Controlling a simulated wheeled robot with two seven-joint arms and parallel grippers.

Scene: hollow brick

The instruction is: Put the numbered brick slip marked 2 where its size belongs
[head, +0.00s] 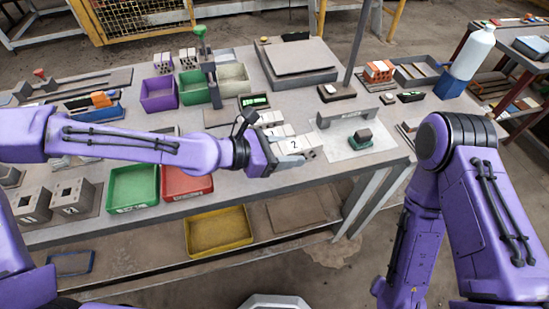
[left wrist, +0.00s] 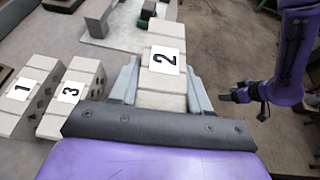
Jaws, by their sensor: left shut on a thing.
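The pale brick slip marked 2 (head: 293,143) is between the fingers of my left gripper (head: 288,160), over the front part of the workbench. The left wrist view shows slip 2 (left wrist: 163,60) between two grey fingers, its number facing the camera. My left gripper is shut on it. Slip 1 (left wrist: 22,88) and slip 3 (left wrist: 70,92) lie side by side to its left in that view, apart from the gripper. Part of my right gripper (left wrist: 238,95) shows at the right of the left wrist view, away from the slips; its finger opening is unclear.
A pale board (head: 343,153) with a grey bar and a green-topped block (head: 361,138) lies to the right. Green (head: 133,186) and red (head: 188,182) bins sit at the front left edge. Purple, green and grey bins stand behind. A post rises near the middle.

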